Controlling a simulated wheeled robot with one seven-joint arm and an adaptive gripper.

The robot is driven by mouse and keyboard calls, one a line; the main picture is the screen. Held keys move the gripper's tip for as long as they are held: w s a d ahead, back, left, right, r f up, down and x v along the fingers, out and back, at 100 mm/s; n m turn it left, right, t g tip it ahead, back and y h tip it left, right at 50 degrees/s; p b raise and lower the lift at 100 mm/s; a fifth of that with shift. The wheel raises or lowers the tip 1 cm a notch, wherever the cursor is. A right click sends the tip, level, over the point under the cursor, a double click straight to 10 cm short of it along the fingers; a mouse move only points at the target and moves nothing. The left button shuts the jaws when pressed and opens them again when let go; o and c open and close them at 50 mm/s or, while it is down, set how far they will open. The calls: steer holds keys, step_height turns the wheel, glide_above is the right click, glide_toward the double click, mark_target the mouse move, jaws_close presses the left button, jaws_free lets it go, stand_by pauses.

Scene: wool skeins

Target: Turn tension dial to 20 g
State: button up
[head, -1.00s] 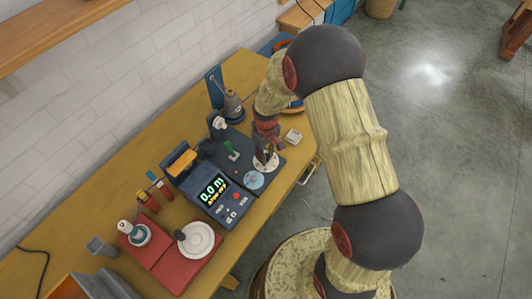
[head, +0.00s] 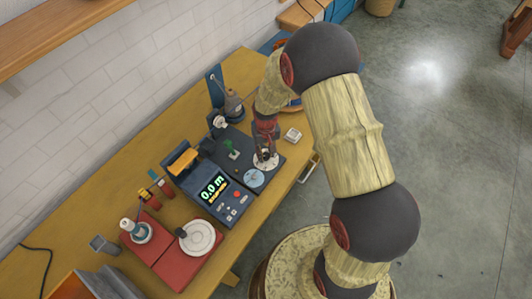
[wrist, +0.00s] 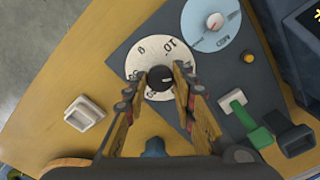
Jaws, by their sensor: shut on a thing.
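The tension dial is a white disc (wrist: 148,50) with black numbers and a dark knob (wrist: 161,77) at its centre. A "10" reads near its upper right edge in the wrist view; other numbers are partly hidden by my fingers. My gripper (wrist: 159,84) is shut on the dark knob, with one finger on each side. In the head view the dial (head: 272,166) lies at the right end of the dark device, with my gripper (head: 265,153) above it. The pointer mark and exact setting cannot be read.
A light blue disc (wrist: 210,22) with a small knob sits beside the dial. A green lever (wrist: 240,115) and a yellow button (wrist: 249,58) are on the same dark plate. A small white tray (wrist: 84,113) lies on the wooden table. A lit display (head: 213,187) stands to the left.

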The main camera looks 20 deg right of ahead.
mark_target(266, 155)
steer(key=o, duration=1.2)
steer(key=shift+c, duration=0.2)
steer(key=shift+r, duration=0.1)
step_height(266, 155, up, 12)
